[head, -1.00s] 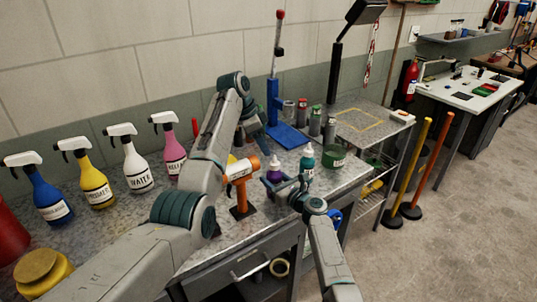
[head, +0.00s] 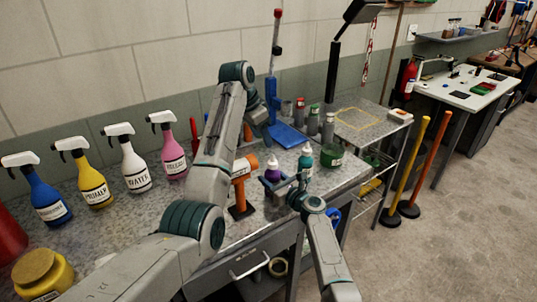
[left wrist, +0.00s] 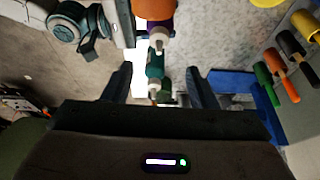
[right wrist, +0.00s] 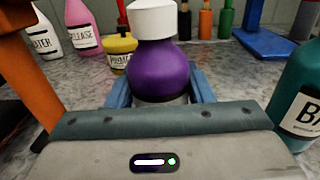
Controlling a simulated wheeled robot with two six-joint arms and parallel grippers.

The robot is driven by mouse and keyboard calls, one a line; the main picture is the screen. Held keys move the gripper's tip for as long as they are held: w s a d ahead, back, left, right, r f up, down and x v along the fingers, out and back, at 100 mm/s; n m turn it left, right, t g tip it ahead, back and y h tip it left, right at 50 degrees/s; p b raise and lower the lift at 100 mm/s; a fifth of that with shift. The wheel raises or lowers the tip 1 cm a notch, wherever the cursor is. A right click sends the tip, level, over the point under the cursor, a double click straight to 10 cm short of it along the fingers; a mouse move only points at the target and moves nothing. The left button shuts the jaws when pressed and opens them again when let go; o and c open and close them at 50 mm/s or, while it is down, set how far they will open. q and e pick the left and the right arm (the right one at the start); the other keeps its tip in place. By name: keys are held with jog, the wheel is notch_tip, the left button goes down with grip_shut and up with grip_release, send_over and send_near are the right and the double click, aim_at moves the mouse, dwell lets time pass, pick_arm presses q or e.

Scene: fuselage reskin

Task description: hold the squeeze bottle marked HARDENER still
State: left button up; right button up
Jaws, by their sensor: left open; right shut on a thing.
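A purple squeeze bottle with a white cap (head: 273,170) stands upright on the grey speckled bench. Its label is not readable in any view. My right gripper (head: 284,186) is shut around its lower body, one finger on each side in the right wrist view (right wrist: 160,92). A teal bottle (head: 305,162) stands just right of it; its label shows only "BA" in the right wrist view (right wrist: 296,115). My left gripper (head: 262,118) is open and empty, above the bench behind the bottles. In the left wrist view, the teal bottle (left wrist: 155,65) shows between and beyond its fingers.
A blue stand (head: 287,136) and several small cans are behind. A green tub (head: 332,157) sits right of the teal bottle. Several spray bottles (head: 136,165) line the left.

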aim_at(272, 160)
pick_arm(q)
jog(key=d+f+n, duration=0.1)
jog(key=f+n, duration=0.1)
jog(key=f, duration=0.1)
jog(key=w+d+f+n+t+y, duration=0.1)
jog(key=f+n, duration=0.1)
jog(key=f, duration=0.2)
jog(key=d+f+n+t, duration=0.1)
jog(key=f+n, duration=0.1)
jog(key=f, duration=0.1)
jog(key=shift+w+d+f+n, duration=0.15)
jog(key=shift+w+f+n, duration=0.2)
jog(key=shift+n, duration=0.05)
jog(key=shift+c, duration=0.2)
jog(key=c, duration=0.9)
